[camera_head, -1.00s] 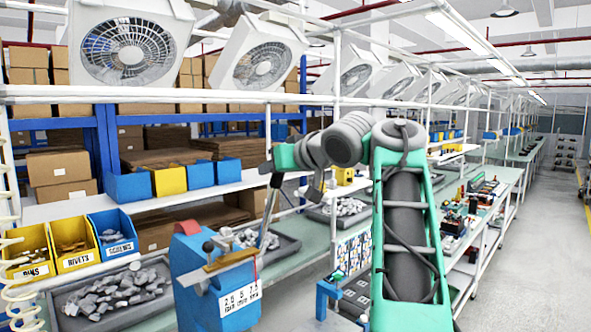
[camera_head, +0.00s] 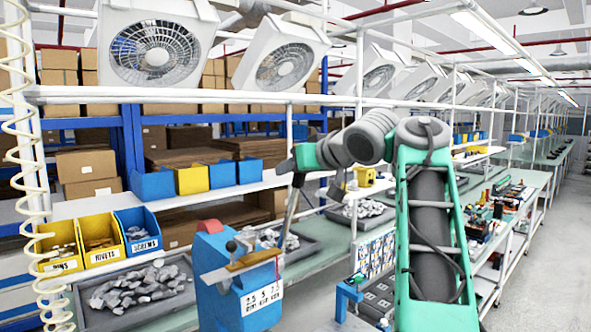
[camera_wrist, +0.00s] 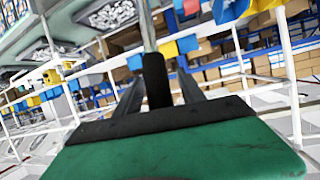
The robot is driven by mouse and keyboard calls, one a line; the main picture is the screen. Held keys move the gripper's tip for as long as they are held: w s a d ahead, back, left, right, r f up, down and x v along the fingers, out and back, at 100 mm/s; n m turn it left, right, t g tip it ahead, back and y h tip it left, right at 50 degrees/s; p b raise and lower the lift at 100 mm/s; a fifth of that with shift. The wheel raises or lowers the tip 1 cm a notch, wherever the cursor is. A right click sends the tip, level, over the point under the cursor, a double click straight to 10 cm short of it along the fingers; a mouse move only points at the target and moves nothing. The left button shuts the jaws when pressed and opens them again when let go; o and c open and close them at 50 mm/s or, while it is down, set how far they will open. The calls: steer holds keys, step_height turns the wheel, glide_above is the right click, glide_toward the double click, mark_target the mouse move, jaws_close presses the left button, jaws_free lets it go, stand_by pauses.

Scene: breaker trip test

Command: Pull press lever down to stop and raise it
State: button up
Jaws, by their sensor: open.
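The blue press (camera_head: 235,285) stands on the bench at the lower middle of the head view, with a red top piece and a number plate on its front. Its press lever (camera_head: 290,218) is a thin metal rod that rises steeply behind it towards my gripper (camera_head: 298,176). In the wrist view the lever's black grip (camera_wrist: 157,82) lies between the two dark fingers of my gripper (camera_wrist: 158,92), with the rod running away beyond it. The fingers are apart and do not clearly press on the grip. Part of the press (camera_wrist: 230,9) shows at the top edge there.
A grey tray of metal parts (camera_head: 75,306) lies left of the press, below yellow and blue labelled bins (camera_head: 138,231). Another tray (camera_head: 315,245) lies behind the lever. White shelf posts and a rail (camera_head: 200,96) stand nearby. A floor aisle is open at the right.

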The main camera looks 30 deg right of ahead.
steer(key=v, duration=0.7)
steer(key=shift+s+r, duration=0.15)
steer(key=shift+s, duration=0.25)
steer(key=shift+c, duration=0.4)
